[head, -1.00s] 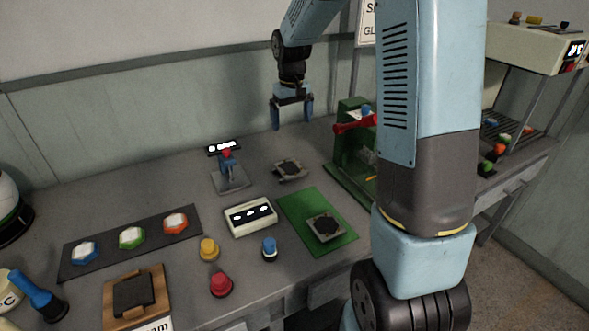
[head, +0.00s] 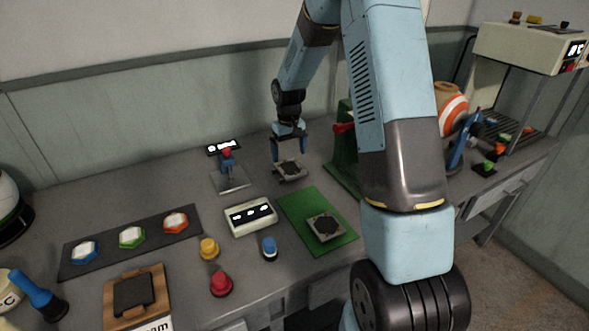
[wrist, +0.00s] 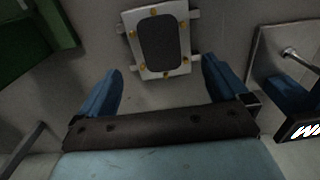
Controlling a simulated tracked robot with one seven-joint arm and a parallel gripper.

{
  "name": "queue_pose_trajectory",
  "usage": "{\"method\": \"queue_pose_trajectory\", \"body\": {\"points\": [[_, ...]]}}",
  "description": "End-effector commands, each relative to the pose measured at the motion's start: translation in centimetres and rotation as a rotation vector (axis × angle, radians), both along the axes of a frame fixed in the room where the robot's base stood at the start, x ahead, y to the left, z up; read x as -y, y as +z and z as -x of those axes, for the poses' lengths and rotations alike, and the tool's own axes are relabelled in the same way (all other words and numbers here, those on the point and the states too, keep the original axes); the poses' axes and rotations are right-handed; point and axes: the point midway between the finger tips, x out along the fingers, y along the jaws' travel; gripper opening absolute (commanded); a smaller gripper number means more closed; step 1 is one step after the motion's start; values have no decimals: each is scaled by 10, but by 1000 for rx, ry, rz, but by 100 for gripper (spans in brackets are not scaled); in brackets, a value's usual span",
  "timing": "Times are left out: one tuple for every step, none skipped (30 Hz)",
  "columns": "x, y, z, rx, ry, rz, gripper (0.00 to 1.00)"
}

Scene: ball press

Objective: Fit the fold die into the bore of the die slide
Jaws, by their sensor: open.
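A light grey rectangular plate with a dark rounded centre (head: 290,169) lies on the grey bench; the wrist view shows it (wrist: 163,42) with small gold screws and side tabs. A similar plate (head: 325,227) rests on a green mat. I cannot tell for sure which is the fold die and which belongs to the die slide. My gripper (head: 289,152) is open and empty, pointing down over the plate on the bench. In the wrist view the plate lies ahead of and between the blue fingers, with no visible contact.
A green press with a red handle (head: 344,128) stands right of the gripper, partly hidden by my arm. A small stand with a red knob (head: 227,157) is on the left. A white box with lit dials (head: 250,216) stands in front. The green mat (head: 293,207) has bare room.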

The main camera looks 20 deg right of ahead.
Motion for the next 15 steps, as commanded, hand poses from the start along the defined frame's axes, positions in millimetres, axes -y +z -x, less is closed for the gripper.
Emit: {"method": "queue_pose_trajectory", "body": {"points": [[0,-2,0,0,0,0,100],[0,-3,0,-1,0,0,100],[0,-5,1,-1,0,0,100],[0,-7,1,-1,0,0,100],[0,-9,2,-2,0,0,100],[0,-13,3,-2,0,0,100],[0,-17,4,-2,0,0,100],[0,-22,5,-3,0,0,100],[-1,-27,7,-3,0,0,100],[-1,-32,8,-2,0,-1,100],[-1,-35,9,-3,0,0,100],[-1,-41,9,-3,0,0,100],[-1,-44,9,-2,0,-1,100],[-1,-47,9,-2,0,-1,100],[-1,-50,9,-2,0,-1,100]]}}
